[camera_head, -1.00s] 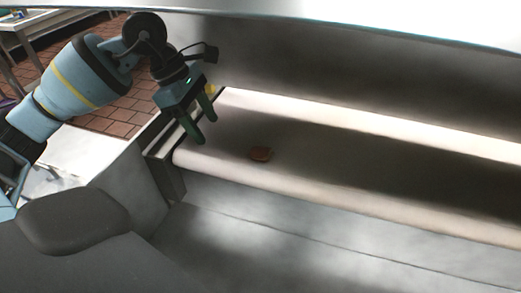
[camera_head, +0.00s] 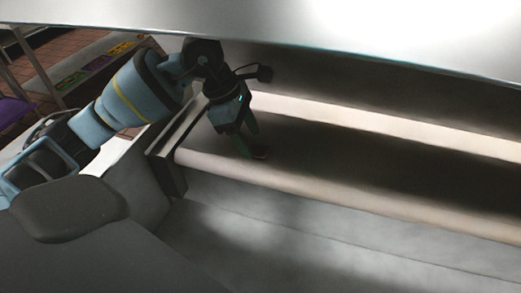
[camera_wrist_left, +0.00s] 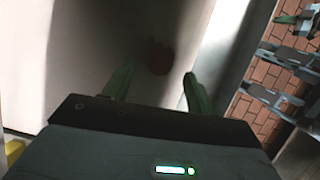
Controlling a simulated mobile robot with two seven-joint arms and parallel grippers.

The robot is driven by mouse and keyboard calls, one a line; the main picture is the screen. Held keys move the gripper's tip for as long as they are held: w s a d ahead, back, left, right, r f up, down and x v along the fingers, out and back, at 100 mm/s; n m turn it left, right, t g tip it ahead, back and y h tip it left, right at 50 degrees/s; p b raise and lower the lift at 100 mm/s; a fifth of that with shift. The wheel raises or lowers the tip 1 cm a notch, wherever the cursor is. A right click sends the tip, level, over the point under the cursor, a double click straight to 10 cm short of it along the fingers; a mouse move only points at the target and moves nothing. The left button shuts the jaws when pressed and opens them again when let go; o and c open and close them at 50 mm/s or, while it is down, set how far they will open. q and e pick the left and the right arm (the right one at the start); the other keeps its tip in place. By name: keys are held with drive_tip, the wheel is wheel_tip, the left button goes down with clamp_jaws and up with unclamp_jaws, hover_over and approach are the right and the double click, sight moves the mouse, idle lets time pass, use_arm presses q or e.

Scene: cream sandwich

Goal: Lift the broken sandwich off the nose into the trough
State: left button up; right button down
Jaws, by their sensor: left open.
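The broken sandwich (camera_head: 261,154) is a small brown piece lying on the dark belt near its front rounded edge, the nose (camera_head: 300,182). In the head view my left gripper partly covers it. In the left wrist view the sandwich (camera_wrist_left: 158,57) shows as a reddish-brown round patch ahead of the fingertips, between their lines. My left gripper (camera_head: 248,140) is open and points down close to the sandwich. Its two green fingers (camera_wrist_left: 157,82) are apart with nothing between them. The trough (camera_head: 290,232) is the grey channel below the nose. My right gripper is not in view.
A pale hood (camera_head: 300,30) hangs over the belt's back. The belt to the right of the sandwich is bare. A rack with coloured trays (camera_head: 95,65) stands at the far left.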

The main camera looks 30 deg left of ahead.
use_arm(q)
drive_tip(key=shift+x, duration=1.2)
drive_tip(key=c, duration=1)
drive_tip(key=shift+c, duration=0.2)
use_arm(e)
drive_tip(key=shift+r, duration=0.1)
